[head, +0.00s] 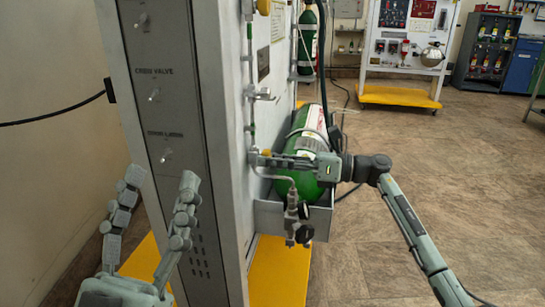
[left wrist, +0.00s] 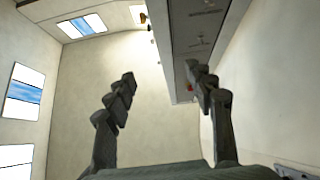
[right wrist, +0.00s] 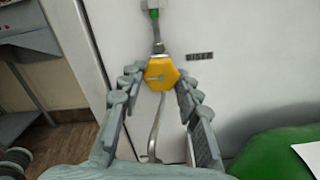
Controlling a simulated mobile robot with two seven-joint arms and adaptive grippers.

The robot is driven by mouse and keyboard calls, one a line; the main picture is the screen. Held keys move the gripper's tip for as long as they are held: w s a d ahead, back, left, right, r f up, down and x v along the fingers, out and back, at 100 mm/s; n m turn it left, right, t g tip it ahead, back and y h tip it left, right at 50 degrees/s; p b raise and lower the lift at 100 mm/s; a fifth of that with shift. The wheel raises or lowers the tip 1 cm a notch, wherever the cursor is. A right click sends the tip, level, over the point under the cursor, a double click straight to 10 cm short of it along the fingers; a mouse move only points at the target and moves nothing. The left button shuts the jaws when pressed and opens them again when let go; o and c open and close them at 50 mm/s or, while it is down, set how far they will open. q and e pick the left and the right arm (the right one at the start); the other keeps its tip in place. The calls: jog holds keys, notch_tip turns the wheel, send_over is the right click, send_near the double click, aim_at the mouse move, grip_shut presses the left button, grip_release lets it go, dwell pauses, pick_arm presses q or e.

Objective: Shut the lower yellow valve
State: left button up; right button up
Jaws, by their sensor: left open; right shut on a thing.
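The lower yellow valve (right wrist: 160,74) is a yellow hexagonal knob on a thin pipe at the white panel, seen in the right wrist view. My right gripper (right wrist: 161,84) has a finger on either side of it and is shut on it. In the head view the right gripper (head: 258,159) reaches in from the right to the panel's side, and only a bit of the lower valve (head: 266,153) shows. An upper yellow valve (head: 263,7) sits higher on the same panel. My left gripper (head: 160,180) is open and empty in front of the panel's grey edge; it also shows in the left wrist view (left wrist: 160,75).
The panel stands on a yellow base (head: 280,275). The floor to the right is clear.

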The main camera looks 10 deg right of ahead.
jog(key=shift+m, duration=0.6)
jog(key=o, duration=1.2)
jog(key=shift+c, duration=0.2)
jog(key=v, duration=1.2)
